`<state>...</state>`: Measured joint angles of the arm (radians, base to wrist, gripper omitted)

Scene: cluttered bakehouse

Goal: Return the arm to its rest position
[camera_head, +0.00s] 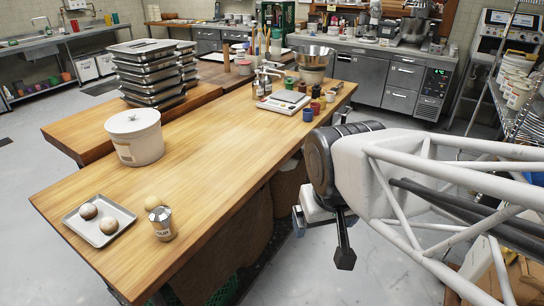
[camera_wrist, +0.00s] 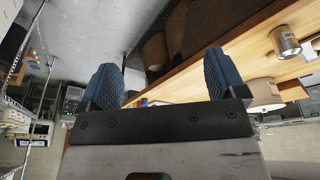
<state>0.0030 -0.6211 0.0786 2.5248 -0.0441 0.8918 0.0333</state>
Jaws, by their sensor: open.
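My gripper (camera_head: 322,240) hangs beside the right edge of the wooden table (camera_head: 215,130), over the grey floor and clear of the table. In the wrist view my gripper (camera_wrist: 165,75) shows two blue padded fingers spread wide with nothing between them. The arm reaches in from the right in the head view. My black wrist housing partly hides the gripper there.
Sacks (camera_head: 235,240) stand below.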

